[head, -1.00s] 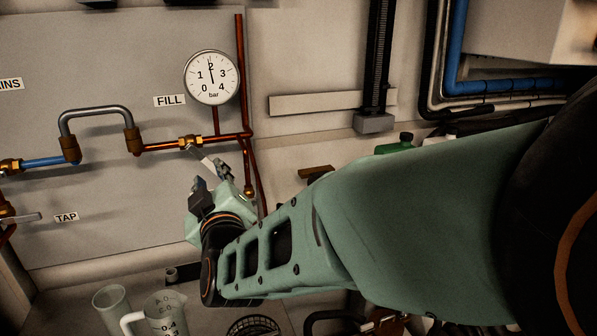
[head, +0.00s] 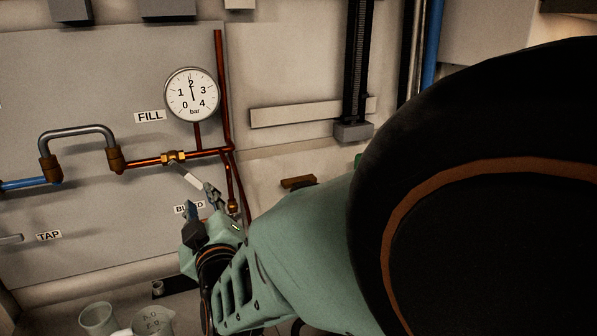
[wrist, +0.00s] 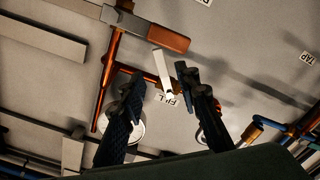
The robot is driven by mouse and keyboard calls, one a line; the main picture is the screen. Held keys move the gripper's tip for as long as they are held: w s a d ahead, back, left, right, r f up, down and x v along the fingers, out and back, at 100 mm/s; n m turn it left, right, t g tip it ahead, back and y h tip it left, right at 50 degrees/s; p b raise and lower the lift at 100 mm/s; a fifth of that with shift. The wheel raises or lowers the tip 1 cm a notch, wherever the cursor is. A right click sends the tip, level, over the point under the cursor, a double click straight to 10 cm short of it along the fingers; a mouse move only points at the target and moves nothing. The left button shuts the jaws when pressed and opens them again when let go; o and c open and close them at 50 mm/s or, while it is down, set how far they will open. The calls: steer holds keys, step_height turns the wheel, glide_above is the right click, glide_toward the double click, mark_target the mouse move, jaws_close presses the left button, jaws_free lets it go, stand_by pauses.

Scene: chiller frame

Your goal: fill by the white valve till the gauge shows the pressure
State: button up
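The white valve lever (head: 188,177) slopes down to the right from its brass body (head: 173,158) on the copper pipe under the FILL label (head: 149,117). The round gauge (head: 204,105) above reads in bar, and its needle points almost straight up, at about 2. My gripper (head: 201,201) is at the lever's lower end. In the wrist view, the lever (wrist: 160,70) shows between the spread fingers of my gripper (wrist: 160,85), with gaps at both sides. Contact with it cannot be made out. The gauge (wrist: 137,131) is partly hidden behind a finger there.
A BLEED label (head: 182,208), partly covered by my gripper, and a brass fitting (head: 233,206) are close by. A vertical copper pipe (head: 219,80) runs right of the gauge. A TAP label (head: 49,236) is at left. Clear jugs (head: 98,318) stand below.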

mark_target(197, 184)
steer(key=p+x, duration=0.1)
steer(key=x, duration=0.8)
steer(key=shift+d, duration=0.1)
steer(key=shift+s, duration=0.1)
jaws_close()
steer(key=shift+f, duration=0.1)
